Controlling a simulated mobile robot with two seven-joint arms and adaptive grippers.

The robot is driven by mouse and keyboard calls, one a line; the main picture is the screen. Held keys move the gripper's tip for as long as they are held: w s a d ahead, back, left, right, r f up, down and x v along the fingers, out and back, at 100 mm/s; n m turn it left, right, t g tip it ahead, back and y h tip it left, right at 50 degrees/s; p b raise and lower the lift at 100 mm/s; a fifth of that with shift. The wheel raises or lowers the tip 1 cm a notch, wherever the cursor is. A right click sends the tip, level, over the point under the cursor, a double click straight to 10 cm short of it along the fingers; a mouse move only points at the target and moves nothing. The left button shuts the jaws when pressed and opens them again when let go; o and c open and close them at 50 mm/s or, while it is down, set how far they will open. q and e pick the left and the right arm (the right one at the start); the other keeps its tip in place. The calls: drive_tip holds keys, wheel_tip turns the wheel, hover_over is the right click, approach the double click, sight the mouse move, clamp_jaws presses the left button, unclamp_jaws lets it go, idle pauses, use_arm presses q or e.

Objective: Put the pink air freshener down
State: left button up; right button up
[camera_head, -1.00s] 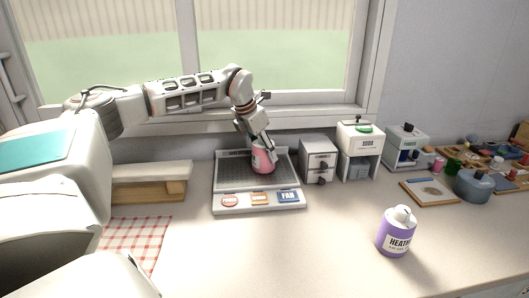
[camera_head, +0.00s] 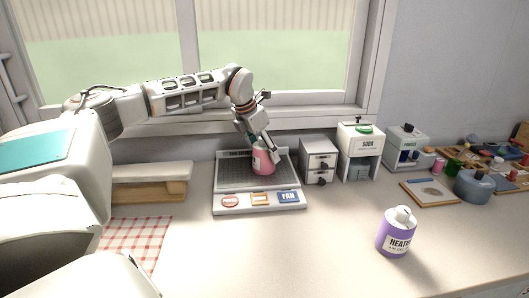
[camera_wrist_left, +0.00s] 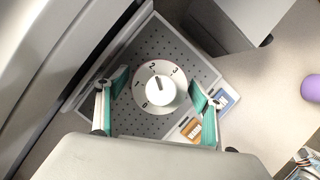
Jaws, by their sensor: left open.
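The pink air freshener (camera_head: 263,163) stands upright on the perforated plate of a grey tray-like unit (camera_head: 222,182) below the window. In the left wrist view its white round top with a numbered dial (camera_wrist_left: 158,87) is seen from above. My left gripper (camera_head: 261,143) is right over the air freshener. Its green-padded fingers (camera_wrist_left: 160,92) are spread open on either side of the white top, with a gap showing on both sides. My right gripper is not in view.
A purple bottle (camera_head: 395,235) stands at the front right. A small drawer unit (camera_head: 319,160) and a soda dispenser (camera_head: 360,150) stand right of the tray unit. A checked cloth (camera_head: 137,240) lies left. The middle front counter is clear.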

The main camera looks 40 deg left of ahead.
use_arm(q)
drive_tip(key=p+v, duration=0.1)
drive_tip(key=v, duration=1)
drive_tip(key=shift+r+p, duration=0.25)
drive_tip(key=shift+p, duration=0.1)
drive_tip(key=shift+s, duration=0.15)
